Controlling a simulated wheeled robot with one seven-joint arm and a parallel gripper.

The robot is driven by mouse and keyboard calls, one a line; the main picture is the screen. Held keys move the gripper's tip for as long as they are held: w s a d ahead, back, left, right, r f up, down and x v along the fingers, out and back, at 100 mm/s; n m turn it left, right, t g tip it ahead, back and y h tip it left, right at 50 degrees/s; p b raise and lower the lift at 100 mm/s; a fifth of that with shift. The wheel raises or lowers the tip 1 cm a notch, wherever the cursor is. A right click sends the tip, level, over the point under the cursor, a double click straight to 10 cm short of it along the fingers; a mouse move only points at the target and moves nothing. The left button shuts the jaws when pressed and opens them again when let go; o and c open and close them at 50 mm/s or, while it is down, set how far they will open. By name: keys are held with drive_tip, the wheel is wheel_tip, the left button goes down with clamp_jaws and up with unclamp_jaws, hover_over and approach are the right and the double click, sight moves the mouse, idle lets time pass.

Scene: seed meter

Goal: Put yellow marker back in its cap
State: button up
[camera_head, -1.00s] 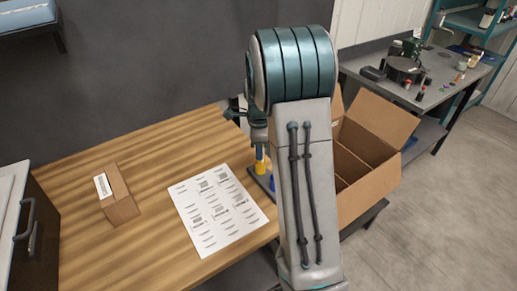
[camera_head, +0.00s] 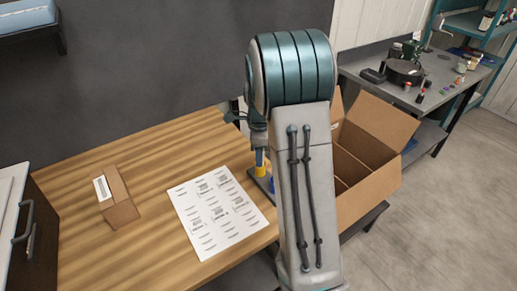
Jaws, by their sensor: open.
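My gripper is behind my arm; only part of the wrist shows, just above the yellow piece. The fingertips are hidden, so I cannot tell whether they touch the marker. The cap cannot be made out separately.
A sheet of printed labels (camera_head: 216,212) and a small brown box (camera_head: 116,198) lie on the wooden table (camera_head: 90,255). An open cardboard box (camera_head: 375,150) stands right of my arm. A grey bench (camera_head: 440,85) with tools is at the back right.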

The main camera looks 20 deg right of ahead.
wheel_tip(320, 180, up, 14)
drive_tip(key=b, duration=0.1)
drive_tip(key=s+a+f+n+t, duration=0.1)
drive_tip(key=s+a+n, duration=0.4)
drive_tip(key=s+n, duration=0.6)
drive_tip(key=s+a+f+n+t, duration=0.2)
drive_tip(key=s+a+n, duration=0.3)
drive_tip(key=s+n, duration=0.6)
drive_tip(key=shift+s+a+n, duration=0.3)
drive_tip(key=shift+s, duration=0.85)
drive_tip(key=shift+f, duration=0.1)
